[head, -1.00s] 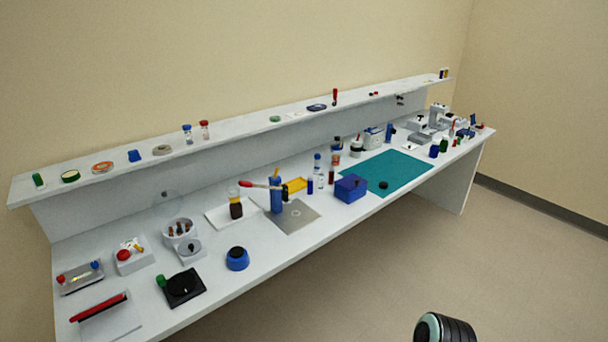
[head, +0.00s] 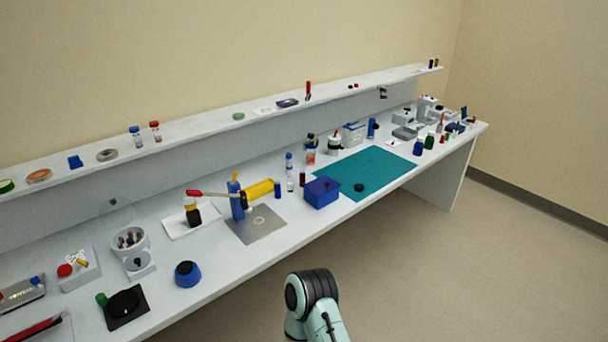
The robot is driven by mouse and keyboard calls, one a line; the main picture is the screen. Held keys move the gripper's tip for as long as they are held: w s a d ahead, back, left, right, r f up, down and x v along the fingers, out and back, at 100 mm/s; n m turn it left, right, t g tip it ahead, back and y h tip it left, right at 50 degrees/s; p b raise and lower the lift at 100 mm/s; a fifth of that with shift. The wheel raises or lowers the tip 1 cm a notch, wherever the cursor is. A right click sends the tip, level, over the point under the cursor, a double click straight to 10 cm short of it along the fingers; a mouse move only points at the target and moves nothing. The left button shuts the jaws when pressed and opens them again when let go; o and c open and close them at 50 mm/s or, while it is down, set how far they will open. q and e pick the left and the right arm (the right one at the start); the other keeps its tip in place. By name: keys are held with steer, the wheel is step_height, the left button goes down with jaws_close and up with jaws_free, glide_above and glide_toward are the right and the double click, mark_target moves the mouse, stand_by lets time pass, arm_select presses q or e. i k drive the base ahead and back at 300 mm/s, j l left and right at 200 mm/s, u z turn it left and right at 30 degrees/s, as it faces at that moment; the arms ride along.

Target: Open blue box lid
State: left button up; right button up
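The blue box (head: 322,193) is a small dark-blue box with its lid down. It stands near the front edge of the bench, at the left end of the teal mat. Part of one of my arms, pale green and black, shows at the bottom centre, in front of the bench and well short of the box. No gripper fingers show in the head view, so neither gripper is seen near the box.
The teal mat (head: 366,171) lies right of the box with a black disc (head: 359,187) on it. A metal plate (head: 258,224) with a blue press (head: 237,206) stands left. A long shelf (head: 270,107) runs behind. Open floor lies in front of the bench.

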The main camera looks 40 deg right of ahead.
mark_target(317, 187)
steer(key=l+u, duration=0.3)
steer(key=l, duration=0.2)
steer(key=k+l+u, duration=0.1)
steer(key=l+u, duration=0.15)
steer(key=l, duration=0.25)
steer(key=k+l+u, duration=0.1)
steer(key=l, duration=0.25)
steer(key=k+l+u, duration=0.1)
steer(key=l, duration=0.25)
steer(key=k+l+u, duration=0.1)
steer(key=l, duration=0.25)
steer(key=k+l, duration=0.1)
steer(key=l, duration=0.25)
steer(key=k+l, duration=0.1)
steer(key=l, duration=0.25)
steer(key=k+l, duration=0.1)
steer(key=l, duration=0.25)
steer(key=u, duration=0.05)
